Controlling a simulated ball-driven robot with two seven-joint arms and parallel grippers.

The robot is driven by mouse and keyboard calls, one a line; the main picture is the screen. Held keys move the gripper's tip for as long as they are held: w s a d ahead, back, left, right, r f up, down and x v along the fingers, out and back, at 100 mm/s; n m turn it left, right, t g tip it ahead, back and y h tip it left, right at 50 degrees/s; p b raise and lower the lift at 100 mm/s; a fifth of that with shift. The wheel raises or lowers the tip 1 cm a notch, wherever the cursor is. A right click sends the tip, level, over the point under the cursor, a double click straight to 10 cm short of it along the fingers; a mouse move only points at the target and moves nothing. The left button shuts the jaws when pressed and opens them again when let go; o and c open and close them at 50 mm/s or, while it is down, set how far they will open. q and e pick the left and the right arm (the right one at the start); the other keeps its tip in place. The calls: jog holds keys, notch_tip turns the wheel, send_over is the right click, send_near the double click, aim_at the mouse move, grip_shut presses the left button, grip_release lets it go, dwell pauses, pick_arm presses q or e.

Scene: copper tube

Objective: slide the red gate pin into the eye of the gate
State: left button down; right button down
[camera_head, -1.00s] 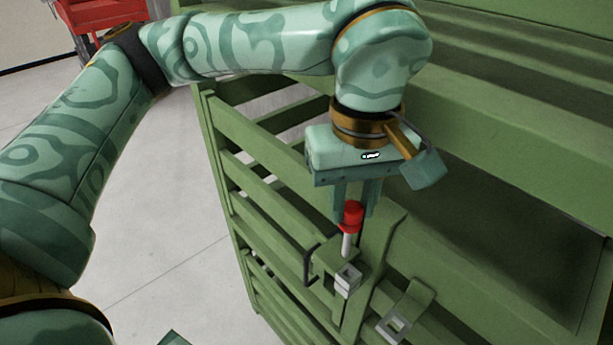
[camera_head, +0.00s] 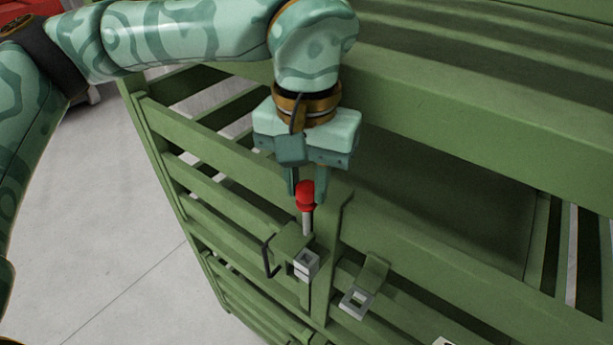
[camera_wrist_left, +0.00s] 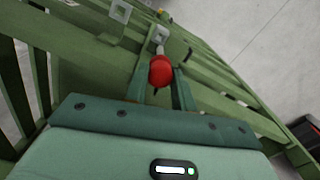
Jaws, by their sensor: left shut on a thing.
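The gate pin (camera_head: 306,196) has a red head and a grey shaft that points down. My left gripper (camera_head: 307,190) is shut on its red head, which also shows between the fingers in the left wrist view (camera_wrist_left: 161,72). Below the shaft, a grey square eye (camera_head: 306,265) sits by a green bracket on the gate post. The shaft's lower end appears just above this eye; I cannot tell whether they touch. A second grey square eye (camera_head: 357,302) is on a green strap to the right; it also shows in the wrist view (camera_wrist_left: 120,11). My right gripper is not in view.
The green slatted gate (camera_head: 215,145) and thick green rails (camera_head: 450,125) surround the work spot. A dark bent handle (camera_head: 268,257) is left of the bracket. Open grey floor (camera_head: 100,220) lies at the left.

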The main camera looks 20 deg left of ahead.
aim_at(307, 231)
pick_arm(q)
jog(key=shift+f+b, duration=2.15)
jog(key=shift+f, duration=0.75)
jog(key=shift+f+b, duration=2.95)
jog(key=shift+f, duration=1.05)
jog(key=c, duration=1.6)
grip_release()
jog(key=o, duration=0.5)
jog(key=shift+r, duration=0.1)
